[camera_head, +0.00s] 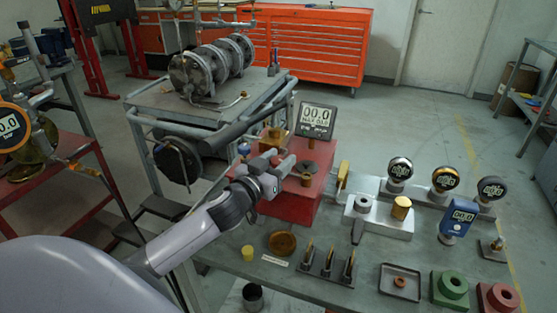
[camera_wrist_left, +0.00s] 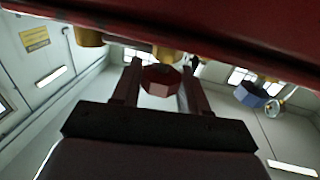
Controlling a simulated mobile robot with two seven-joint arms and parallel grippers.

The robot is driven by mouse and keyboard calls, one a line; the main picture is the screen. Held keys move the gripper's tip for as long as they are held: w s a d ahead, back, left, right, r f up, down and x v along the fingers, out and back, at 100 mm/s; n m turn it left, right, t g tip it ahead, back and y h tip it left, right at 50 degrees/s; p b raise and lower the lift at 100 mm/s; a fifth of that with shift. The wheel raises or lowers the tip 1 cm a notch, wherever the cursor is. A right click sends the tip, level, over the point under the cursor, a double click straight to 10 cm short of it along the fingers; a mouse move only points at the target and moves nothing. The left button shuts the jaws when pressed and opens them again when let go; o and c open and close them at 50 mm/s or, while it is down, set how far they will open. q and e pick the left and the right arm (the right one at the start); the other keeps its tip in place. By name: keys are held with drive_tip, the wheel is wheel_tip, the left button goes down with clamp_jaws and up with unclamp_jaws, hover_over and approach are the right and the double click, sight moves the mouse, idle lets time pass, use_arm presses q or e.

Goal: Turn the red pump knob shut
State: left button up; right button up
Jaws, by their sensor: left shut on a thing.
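The red pump (camera_head: 300,207) stands on the grey workbench, with a square display (camera_head: 317,116) reading 00.0 behind it. My left gripper (camera_head: 277,162) reaches in from the left to the pump's near left side. In the left wrist view, the dark red, many-sided pump knob (camera_wrist_left: 160,82) sits between the two fingers of my left gripper (camera_wrist_left: 162,68), which is shut on it. In the head view the knob is hidden or too small to make out at the gripper. My right gripper is not in view.
Right of the pump, a metal block (camera_head: 380,220) and several round gauges stand on the bench. In front lie a brown dish (camera_head: 282,243), a rack of brass-tipped pins (camera_head: 327,264) and a square tray (camera_head: 400,285). A cart with a flanged valve (camera_head: 205,72) stands behind.

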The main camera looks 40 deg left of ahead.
use_arm(q)
drive_tip(key=m+h, duration=0.1)
drive_tip(key=h, duration=0.1)
drive_tip(key=m+h+p, duration=0.1)
drive_tip(key=m+h, duration=0.1)
drive_tip(key=shift+a+r+p, duration=0.2)
drive_tip(key=shift+p, duration=0.1)
drive_tip(key=m+g+h, duration=0.1)
drive_tip(key=h, duration=0.2)
drive_tip(key=shift+m, duration=0.3)
drive_tip(key=shift+f+m+g+h, duration=0.1)
drive_tip(key=shift+m+g+h, duration=0.2)
drive_tip(key=shift+m+h, duration=0.25)
drive_tip(key=m+g+h, duration=0.1)
drive_tip(key=m+h, duration=0.1)
drive_tip(key=h, duration=0.1)
drive_tip(key=shift+f+g, duration=0.1)
drive_tip(key=shift+g, duration=0.3)
drive_tip(key=shift+d+m+g+h+b, duration=0.1)
drive_tip(key=shift+m+g+h+b, duration=0.65)
drive_tip(key=shift+m+g+h, duration=0.4)
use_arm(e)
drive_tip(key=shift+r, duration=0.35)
use_arm(q)
drive_tip(key=o, duration=1)
drive_tip(key=shift+d, duration=0.1)
drive_tip(key=shift+c, duration=0.2)
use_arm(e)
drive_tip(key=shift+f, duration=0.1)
